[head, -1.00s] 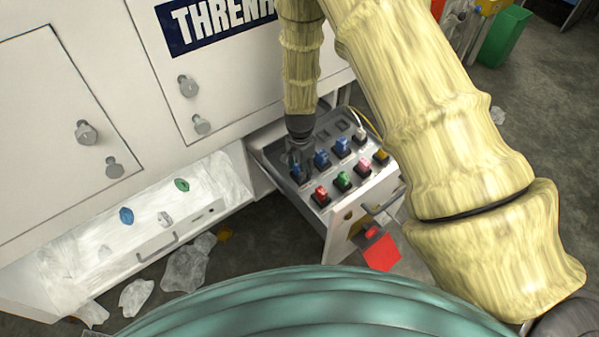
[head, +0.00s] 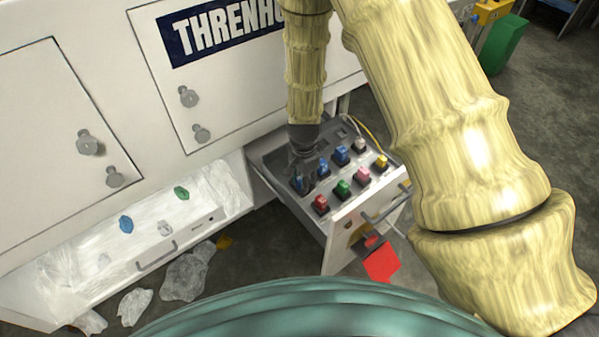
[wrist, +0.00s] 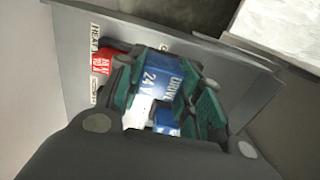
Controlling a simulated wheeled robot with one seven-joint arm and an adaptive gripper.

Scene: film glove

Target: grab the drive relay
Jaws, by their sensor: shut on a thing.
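The drive relay (wrist: 163,80) is a blue block with white lettering reading DRIVE and 24 V in the wrist view. My gripper (wrist: 166,92) is shut on it, with a dark green finger pad on each side. In the head view my gripper (head: 301,172) points down into the open drawer at its left corner, around the relay's place. The fingers hide most of the relay there. I cannot tell whether it is still seated or slightly raised.
The open drawer (head: 334,232) holds several other relays: red (head: 320,203), green (head: 343,188), pink (head: 363,176), yellow (head: 380,161) and blue (head: 341,155). The red one stands close to my fingers. A plastic-covered tray (head: 95,235) is at left. A red tag (head: 382,263) hangs at the drawer front.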

